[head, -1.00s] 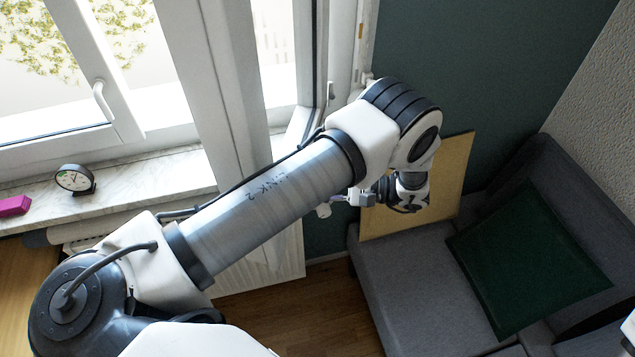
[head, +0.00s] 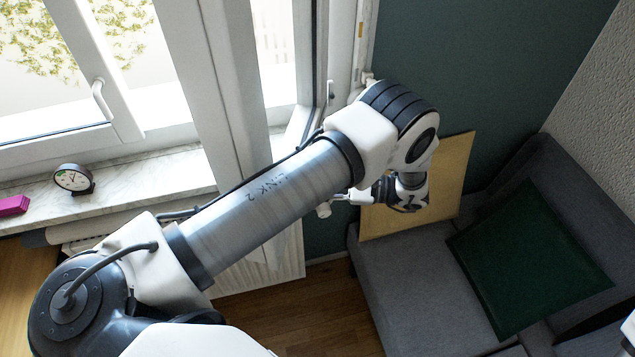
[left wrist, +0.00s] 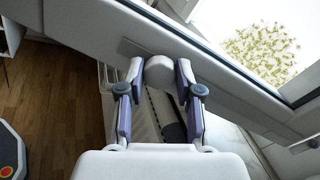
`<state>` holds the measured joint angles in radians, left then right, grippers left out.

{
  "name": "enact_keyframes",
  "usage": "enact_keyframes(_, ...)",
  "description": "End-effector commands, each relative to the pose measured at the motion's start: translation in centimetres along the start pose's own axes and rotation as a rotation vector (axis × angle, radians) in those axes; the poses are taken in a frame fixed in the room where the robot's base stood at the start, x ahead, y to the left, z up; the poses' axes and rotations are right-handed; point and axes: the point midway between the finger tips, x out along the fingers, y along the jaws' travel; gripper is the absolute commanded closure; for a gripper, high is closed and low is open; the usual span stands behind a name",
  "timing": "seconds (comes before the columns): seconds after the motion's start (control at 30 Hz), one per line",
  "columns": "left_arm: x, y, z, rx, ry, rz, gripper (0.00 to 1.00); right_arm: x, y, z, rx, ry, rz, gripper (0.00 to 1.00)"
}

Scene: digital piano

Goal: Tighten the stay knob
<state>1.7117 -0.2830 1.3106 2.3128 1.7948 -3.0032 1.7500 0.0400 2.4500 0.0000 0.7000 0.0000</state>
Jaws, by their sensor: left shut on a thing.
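The stay knob (left wrist: 160,69) is a rounded white-grey knob on the lower rail of the open window sash (left wrist: 230,75) in the left wrist view. My left gripper (left wrist: 158,78) has one finger on each side of it and is shut on it. In the head view my left gripper (head: 358,197) points left toward the window, in front of a tan board.
A radiator (head: 262,280) stands under the marble sill (head: 130,190), which holds a small clock (head: 73,180) and a pink box (head: 13,205). The tan board (head: 452,180) leans by a grey sofa (head: 390,270) with a green cushion (head: 525,260). Wooden floor (head: 325,310) lies between.

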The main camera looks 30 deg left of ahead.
Motion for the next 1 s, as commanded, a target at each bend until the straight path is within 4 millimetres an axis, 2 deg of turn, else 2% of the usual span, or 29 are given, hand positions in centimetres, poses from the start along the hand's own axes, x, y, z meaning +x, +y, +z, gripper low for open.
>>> enact_keyframes(0.13,0.05,0.21,-0.15,0.004,0.001,0.002,1.0,0.05,0.0,0.0,0.0,0.0,0.0,0.6)
enact_keyframes(0.17,0.05,0.21,-0.15,0.004,0.001,0.002,0.62,0.05,0.0,0.0,0.0,0.0,0.0,0.6)
enact_keyframes(0.2,0.05,0.2,-0.15,0.004,0.001,0.002,0.48,0.05,0.0,0.0,0.0,0.0,0.0,0.6)
enact_keyframes(0.23,0.05,0.19,-0.14,0.003,0.001,0.002,0.4,0.04,0.0,0.0,0.0,0.0,0.0,0.6)
enact_keyframes(0.57,0.01,0.06,-0.02,-0.008,0.001,0.001,0.4,-0.02,0.0,0.0,0.0,0.0,0.0,0.6)
enact_keyframes(0.67,0.01,0.03,0.04,-0.064,0.006,0.001,0.4,-0.13,0.0,0.0,0.0,0.0,0.0,0.6)
enact_keyframes(0.77,0.0,0.02,0.14,-0.186,0.016,0.003,0.4,-0.33,0.0,0.0,0.0,0.0,0.0,0.6)
enact_keyframes(1.0,0.0,0.11,0.21,-0.634,0.056,0.011,0.4,-0.79,0.0,0.0,0.0,0.0,0.0,0.6)
